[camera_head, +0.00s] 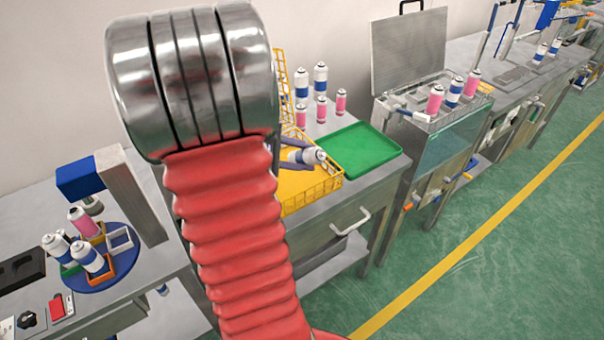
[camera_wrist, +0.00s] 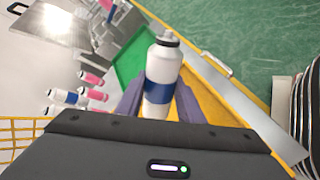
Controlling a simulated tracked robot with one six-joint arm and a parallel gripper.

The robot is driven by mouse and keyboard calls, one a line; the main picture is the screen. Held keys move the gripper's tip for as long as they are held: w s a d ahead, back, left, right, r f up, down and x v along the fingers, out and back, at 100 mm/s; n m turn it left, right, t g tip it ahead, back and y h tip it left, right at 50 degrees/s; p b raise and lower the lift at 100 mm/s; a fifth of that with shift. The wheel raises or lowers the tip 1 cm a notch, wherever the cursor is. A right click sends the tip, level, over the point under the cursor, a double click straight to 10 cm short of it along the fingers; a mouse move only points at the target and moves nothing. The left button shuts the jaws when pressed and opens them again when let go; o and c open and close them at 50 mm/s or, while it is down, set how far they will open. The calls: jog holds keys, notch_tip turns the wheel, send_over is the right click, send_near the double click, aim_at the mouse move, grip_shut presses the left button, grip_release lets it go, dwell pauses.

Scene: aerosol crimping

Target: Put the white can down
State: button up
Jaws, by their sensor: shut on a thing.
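The white can (camera_wrist: 164,67) with a blue band is held between the two fingers of my gripper (camera_wrist: 160,108) in the wrist view. In the head view the white can (camera_head: 310,156) is tilted, nearly lying, above the yellow basket (camera_head: 325,186) near its right side. My gripper (camera_head: 296,152) shows there only partly, as dark fingers around the can; my red arm hides the rest. I cannot tell whether the can touches the basket.
A green tray (camera_head: 362,150) lies empty to the right of the basket. Several pink and white-blue cans (camera_head: 320,80) stand behind. A blue turntable (camera_head: 102,272) with cans in square holders is at the left. A water bath (camera_head: 440,130) with an open lid stands further right.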

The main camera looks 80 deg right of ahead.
jog(key=shift+f, duration=0.9)
jog(key=shift+f, duration=2.3)
jog(key=shift+f, duration=0.1)
jog(key=o, duration=1.2)
jog(key=shift+o, duration=0.2)
jog(key=v, duration=1.3)
jog(key=shift+a+r, duration=0.25)
jog(key=shift+a, duration=0.05)
jog(key=shift+w, duration=0.15)
